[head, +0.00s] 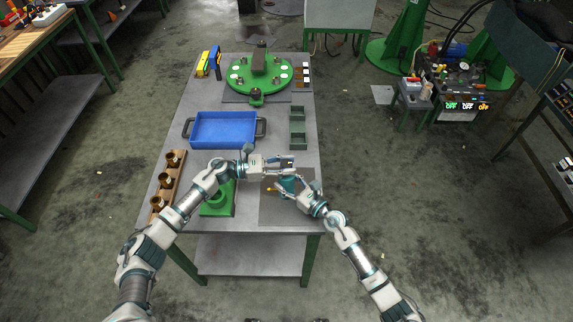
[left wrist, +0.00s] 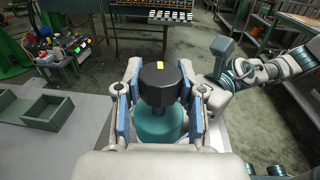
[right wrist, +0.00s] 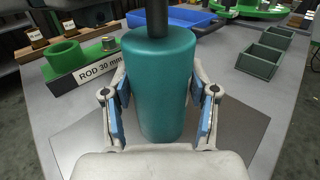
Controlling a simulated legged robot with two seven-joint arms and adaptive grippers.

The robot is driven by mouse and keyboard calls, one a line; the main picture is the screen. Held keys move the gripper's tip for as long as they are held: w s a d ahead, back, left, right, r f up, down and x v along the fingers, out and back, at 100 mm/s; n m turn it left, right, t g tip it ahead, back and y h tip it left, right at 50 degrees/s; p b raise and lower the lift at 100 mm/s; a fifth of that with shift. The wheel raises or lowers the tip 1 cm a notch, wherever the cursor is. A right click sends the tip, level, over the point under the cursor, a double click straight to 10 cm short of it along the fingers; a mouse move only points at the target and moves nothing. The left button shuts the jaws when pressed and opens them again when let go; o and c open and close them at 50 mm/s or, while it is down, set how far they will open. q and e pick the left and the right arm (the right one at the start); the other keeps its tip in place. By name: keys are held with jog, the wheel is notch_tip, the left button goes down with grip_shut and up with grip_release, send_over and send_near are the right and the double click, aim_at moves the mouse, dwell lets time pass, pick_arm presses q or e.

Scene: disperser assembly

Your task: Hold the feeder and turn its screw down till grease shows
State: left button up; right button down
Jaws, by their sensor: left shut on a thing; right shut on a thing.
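The feeder is a teal cylinder (right wrist: 155,90) with a dark rod rising from its top. Its screw has a black faceted head (left wrist: 160,85) with a yellow mark on top. My left gripper (left wrist: 160,95) is shut on this head from the side. My right gripper (right wrist: 158,110) is shut around the feeder's body, which stands upright. In the head view the feeder (head: 290,185) is mostly covered by my left gripper (head: 285,165) and right gripper (head: 298,192). A small orange spot (head: 270,188) shows beside the feeder; I cannot tell what it is.
A grey mat (head: 275,213) lies below the feeder. A green fixture (head: 218,203) labelled "ROD 30 mm" and a wooden rack of brass parts (head: 167,186) stand left. A blue tray (head: 223,128), green bins (head: 297,128) and a round green fixture (head: 260,77) lie behind.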

pick_arm(q)
jog(key=shift+w+m+g, duration=0.1)
jog(key=shift+m+g, duration=0.9)
jog(key=shift+g, duration=0.5)
jog(key=o, duration=1.2)
jog(key=shift+g, duration=0.3)
jog(key=a, duration=0.8)
jog(key=w+a, duration=0.1)
jog(key=a, duration=0.3)
jog(key=shift+a, duration=0.1)
